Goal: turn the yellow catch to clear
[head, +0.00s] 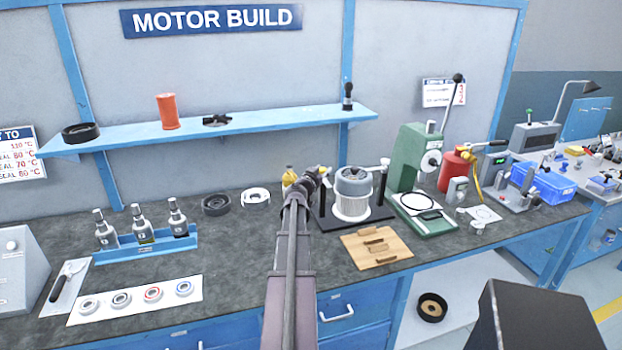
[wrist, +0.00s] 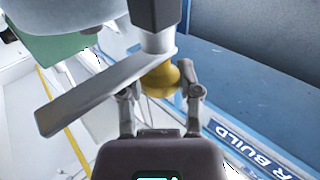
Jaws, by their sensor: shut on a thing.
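My gripper (wrist: 160,88) is shut on the yellow catch, one finger on each side. The left finger partly overlaps the grey bar. The grey motor (head: 352,190) stands right of my gripper. My arm hides part of the stand.
A green press (head: 411,160) and a red container (head: 453,171) stand to the right. A wooden board (head: 376,249) lies in front of the stand. A blue bottle rack (head: 147,249) and a white ring (head: 255,196) are left. A blue shelf (head: 280,125) runs above.

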